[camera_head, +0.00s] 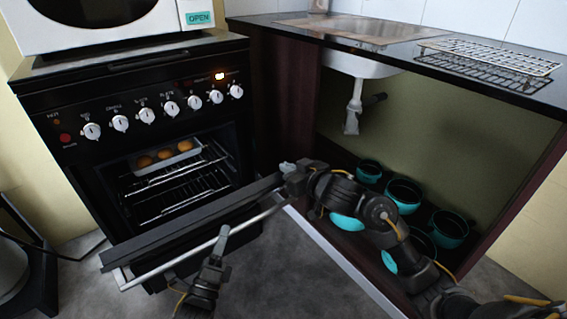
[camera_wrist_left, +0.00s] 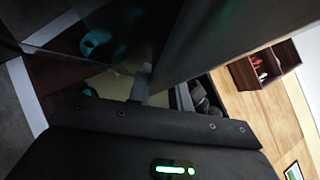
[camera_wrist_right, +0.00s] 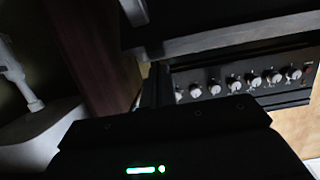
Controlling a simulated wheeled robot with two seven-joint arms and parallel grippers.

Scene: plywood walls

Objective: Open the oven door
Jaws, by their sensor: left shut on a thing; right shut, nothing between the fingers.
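The black oven (camera_head: 75,165) stands at the left in the head view. Its door (camera_head: 190,221) is tilted part way down, and the lit inside shows a tray with several round brown items on wire racks. A light metal handle bar (camera_head: 165,267) runs along the door's outer face. My left gripper (camera_head: 223,235) is shut on the handle bar near its middle-right part. My right gripper (camera_head: 288,168) is shut and empty, close to the door's upper right corner; I cannot tell whether it touches the door. The right wrist view shows the oven's knobs (camera_wrist_right: 237,84).
A white microwave (camera_head: 110,22) sits on top of the oven. To the right is an open cabinet with teal pots (camera_head: 403,194) inside, under a dark counter (camera_head: 400,52) with a wire rack (camera_head: 490,56). The grey floor (camera_head: 270,275) before the door is clear.

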